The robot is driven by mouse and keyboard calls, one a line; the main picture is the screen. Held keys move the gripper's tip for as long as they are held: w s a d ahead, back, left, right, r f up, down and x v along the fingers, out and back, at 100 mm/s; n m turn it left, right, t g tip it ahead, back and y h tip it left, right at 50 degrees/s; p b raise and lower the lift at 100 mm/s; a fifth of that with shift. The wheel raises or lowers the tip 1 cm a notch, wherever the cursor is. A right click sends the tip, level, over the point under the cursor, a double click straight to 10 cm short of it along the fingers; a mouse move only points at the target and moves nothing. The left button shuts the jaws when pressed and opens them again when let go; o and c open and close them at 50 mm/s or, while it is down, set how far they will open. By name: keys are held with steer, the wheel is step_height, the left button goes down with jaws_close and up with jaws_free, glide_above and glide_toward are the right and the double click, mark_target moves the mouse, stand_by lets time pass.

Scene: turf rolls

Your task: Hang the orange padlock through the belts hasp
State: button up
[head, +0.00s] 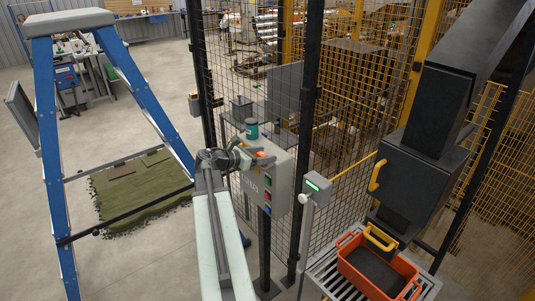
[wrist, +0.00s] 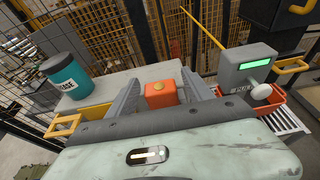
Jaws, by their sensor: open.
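The orange padlock (wrist: 160,98) is between the two fingers of my gripper (wrist: 162,78) in the wrist view, over the grey top of a control box. The fingers are apart on either side of it, and I cannot tell whether they touch it. In the head view a small orange spot (head: 262,154) shows at my gripper (head: 255,156), at the top of the grey control box (head: 266,186). The box front carries coloured buttons and lettering too small to read. I cannot make out the belts hasp in either view.
A teal canister (wrist: 66,76) stands on the box top left of the padlock. A grey post unit with a green display (wrist: 251,66) stands to the right. An orange crate (head: 376,268) sits on rollers; mesh fencing (head: 350,100) is behind. A blue ladder (head: 52,160) stands left.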

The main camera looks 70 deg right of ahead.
steer(key=p+v, duration=0.1)
steer(key=v, duration=0.4)
steer(key=shift+w+a, duration=0.25)
steer(key=shift+f, duration=0.1)
steer(key=w+a+f+m+t+y, duration=0.2)
steer(key=w+a+f, duration=0.2)
steer(key=w+a, duration=0.45)
steer(key=w+a+f+m+t+y, duration=0.15)
steer(key=w+a+f, duration=0.25)
steer(key=w+a, duration=0.4)
steer(key=w+a+f+m+t+y, duration=0.2)
steer(key=w+a+f+m+t, duration=0.15)
steer(key=w+a, duration=0.45)
steer(key=w+a+f+m+y, duration=0.1)
steer(key=a+f+y, duration=0.1)
steer(key=a, duration=1.1)
steer(key=w+a+f+m+t+y, duration=0.1)
steer(key=a+m+y, duration=0.1)
steer(key=a, duration=1.1)
steer(key=w+a+f+m+y, duration=0.1)
steer(key=w+a+f+y, duration=0.15)
steer(key=a, duration=0.95)
step_height(320, 180, down, 8)
steer(key=b, duration=0.8)
steer(key=shift+s+f+b, duration=0.2)
steer(key=shift+s+b, duration=0.2)
steer(key=shift+r+p, duration=0.35)
steer(key=shift+p, duration=0.05)
steer(key=c, duration=0.7)
